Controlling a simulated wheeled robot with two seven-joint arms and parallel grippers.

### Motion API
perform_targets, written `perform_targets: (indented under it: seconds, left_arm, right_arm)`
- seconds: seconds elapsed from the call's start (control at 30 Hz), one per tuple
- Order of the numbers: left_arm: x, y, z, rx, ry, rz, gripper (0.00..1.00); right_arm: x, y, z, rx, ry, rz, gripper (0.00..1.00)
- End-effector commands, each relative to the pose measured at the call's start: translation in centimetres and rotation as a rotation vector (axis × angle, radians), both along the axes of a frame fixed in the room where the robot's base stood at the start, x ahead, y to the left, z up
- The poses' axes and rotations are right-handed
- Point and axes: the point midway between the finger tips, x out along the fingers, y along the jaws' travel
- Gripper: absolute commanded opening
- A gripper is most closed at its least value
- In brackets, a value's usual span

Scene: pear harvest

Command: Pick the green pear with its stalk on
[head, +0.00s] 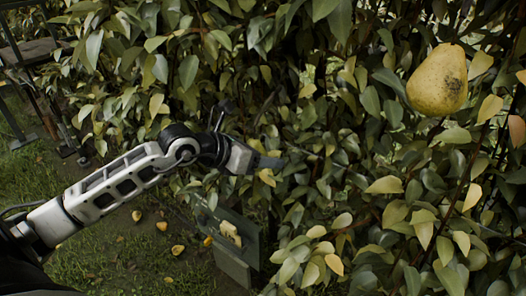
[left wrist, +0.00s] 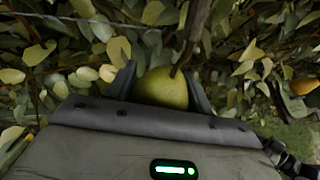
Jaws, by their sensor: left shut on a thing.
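The green pear (left wrist: 162,88) sits between the two dark fingers of my left gripper (left wrist: 160,78) in the left wrist view. The fingers are shut on it, one on each side. Its brown stalk (left wrist: 180,68) rises from its top towards a thin upright branch; I cannot tell whether they are still joined. In the head view my left gripper (head: 268,163) reaches into the hedge from the left, and I cannot make out the green pear there among the leaves. My right gripper is in neither view.
A large yellow pear with a dark blotch (head: 438,80) hangs at the upper right. A dark sign board (head: 228,236) stands below my left forearm. Several yellow fallen pieces (head: 178,250) lie on the grass. Dense leaves and branches surround the gripper.

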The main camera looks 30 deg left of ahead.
Motion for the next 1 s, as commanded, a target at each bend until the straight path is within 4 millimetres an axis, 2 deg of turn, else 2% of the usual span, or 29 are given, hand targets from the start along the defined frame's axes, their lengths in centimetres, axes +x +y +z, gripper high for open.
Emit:
perform_targets:
  seconds: [0.17,0.63,1.0]
  left_arm:
    - [-0.3,-0.2,0.2,-0.03,0.047,0.0,0.26]
    - [-0.5,-0.3,0.1,-0.043,0.07,0.0,0.26]
    - [-1.2,-0.7,0.4,-0.097,0.158,0.0,0.26]
  right_arm:
    - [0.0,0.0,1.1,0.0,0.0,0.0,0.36]
    - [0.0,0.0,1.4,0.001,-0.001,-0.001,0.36]
    - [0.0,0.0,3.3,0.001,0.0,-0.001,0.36]
